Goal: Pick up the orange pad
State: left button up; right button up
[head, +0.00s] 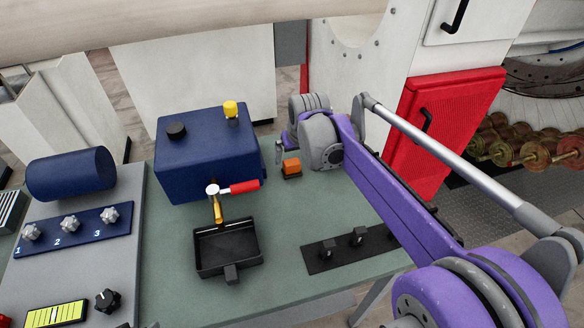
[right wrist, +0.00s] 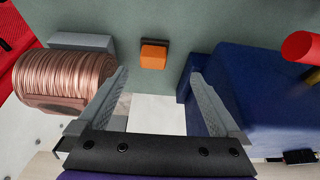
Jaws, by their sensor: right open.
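The orange pad (head: 291,166) is a small block on a dark base, on the green-grey bench right of the blue box. In the right wrist view the orange pad (right wrist: 153,56) shows beyond the fingertips, roughly centred between them. My right gripper (right wrist: 159,75) is open and empty, with its fingers spread apart and not touching the pad. In the head view its wrist is just behind the pad, and its fingers are mostly hidden. My left gripper is not in view.
The blue box (head: 205,155) stands close left of the pad; in the wrist view it is beside the right finger. A copper spool (right wrist: 65,80) is near the left finger. A black tray (head: 228,250) and a black strip (head: 322,258) lie nearer the front.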

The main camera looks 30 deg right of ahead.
aim_at(292, 162)
jog(key=x, duration=0.3)
jog(key=w+d+x, duration=0.1)
jog(key=x, duration=0.3)
jog(key=r+x, duration=0.1)
jog(key=x, duration=0.3)
jog(key=shift+w+d+f, duration=0.3)
jog(key=shift+w, duration=0.2)
jog(key=shift+s, duration=0.1)
jog(key=c, duration=1.5)
jog(key=shift+r, duration=0.1)
notch_tip(292, 162, up, 10)
jog(key=shift+f, duration=0.1)
